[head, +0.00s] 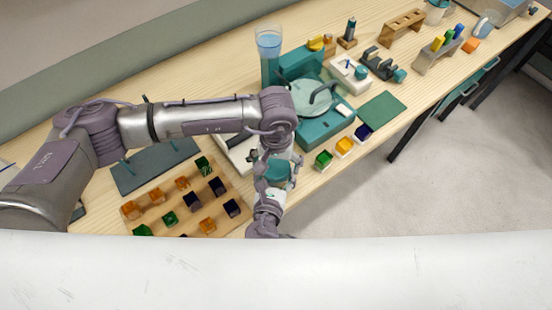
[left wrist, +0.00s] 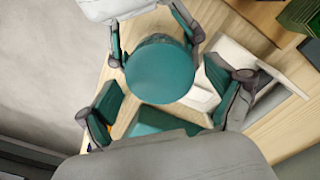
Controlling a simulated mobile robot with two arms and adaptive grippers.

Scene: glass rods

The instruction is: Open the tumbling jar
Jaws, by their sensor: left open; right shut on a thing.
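The tumbling jar is a short teal cylinder (head: 277,172) near the table's front edge, partly hidden by my grippers in the head view. Its round teal top (left wrist: 160,72) faces the camera in the left wrist view. My left gripper (left wrist: 163,92) is open, with one padded finger on each side of the jar top and visible gaps between. My right gripper (left wrist: 152,36) is shut on the jar's side, its fingers reaching in from the top of the left wrist view. In the head view it comes up from below (head: 267,195). Whether the lid is loose cannot be told.
A wooden board (head: 158,215) with several coloured blocks lies left of the jar. A teal machine with a round plate (head: 314,98) stands behind it. Small green, yellow and dark boxes (head: 344,147) line the front edge at right. A green mat (head: 382,109) lies bare.

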